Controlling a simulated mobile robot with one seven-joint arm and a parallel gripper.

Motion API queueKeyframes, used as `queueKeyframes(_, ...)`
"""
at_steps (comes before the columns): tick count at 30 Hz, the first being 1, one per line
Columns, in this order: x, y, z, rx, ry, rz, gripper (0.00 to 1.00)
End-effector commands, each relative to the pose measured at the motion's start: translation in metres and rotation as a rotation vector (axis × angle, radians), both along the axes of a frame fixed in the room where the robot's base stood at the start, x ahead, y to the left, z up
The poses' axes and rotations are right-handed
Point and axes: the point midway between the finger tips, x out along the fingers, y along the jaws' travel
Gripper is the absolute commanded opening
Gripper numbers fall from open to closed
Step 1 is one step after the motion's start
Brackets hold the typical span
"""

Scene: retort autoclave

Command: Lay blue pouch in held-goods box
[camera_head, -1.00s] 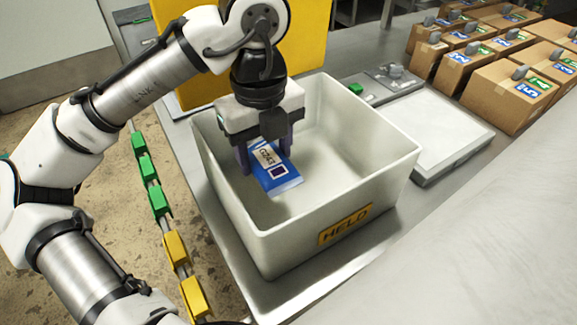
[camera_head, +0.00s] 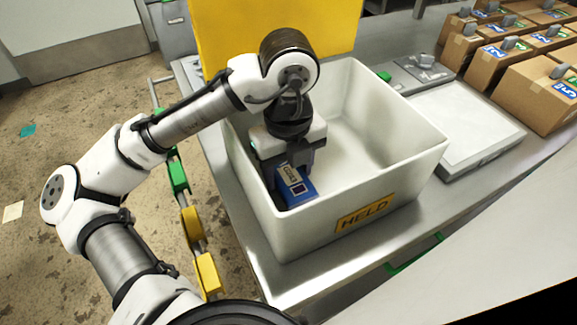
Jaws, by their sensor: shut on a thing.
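The blue pouch (camera_head: 299,193) with a pale label is inside the white held-goods box (camera_head: 400,170), near its left side. My gripper (camera_head: 287,180) points down into the box and is shut on the pouch. The box's front wall bears a yellow plate reading HELD (camera_head: 365,214). The pouch's lower part is hidden behind the front wall, so I cannot tell whether it touches the box floor. The right part of the box inside looks empty.
A flat pale plate (camera_head: 462,125) lies right of the box on the steel counter (camera_head: 245,225). Several cardboard boxes (camera_head: 535,90) with tags stand at the far right. A yellow panel (camera_head: 230,40) rises behind the box. A rail with green and yellow blocks (camera_head: 192,228) runs along the left.

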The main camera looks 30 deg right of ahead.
Motion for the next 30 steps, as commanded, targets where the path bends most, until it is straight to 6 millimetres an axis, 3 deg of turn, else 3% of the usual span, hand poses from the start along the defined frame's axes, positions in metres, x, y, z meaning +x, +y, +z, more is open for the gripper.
queueKeyframes(1, 0.000, 0.000, -0.003, 0.000, 0.001, 0.000, 0.30)
queueKeyframes(2, 0.000, 0.000, -0.002, 0.000, 0.000, 0.000, 0.57)
queueKeyframes(6, 0.000, 0.000, -0.002, 0.000, 0.000, 0.000, 0.75)
queueKeyframes(18, 0.000, 0.000, 0.007, 0.001, -0.002, 0.000, 0.76)
queueKeyframes(30, 0.001, 0.000, 0.088, 0.001, -0.004, 0.002, 0.76)
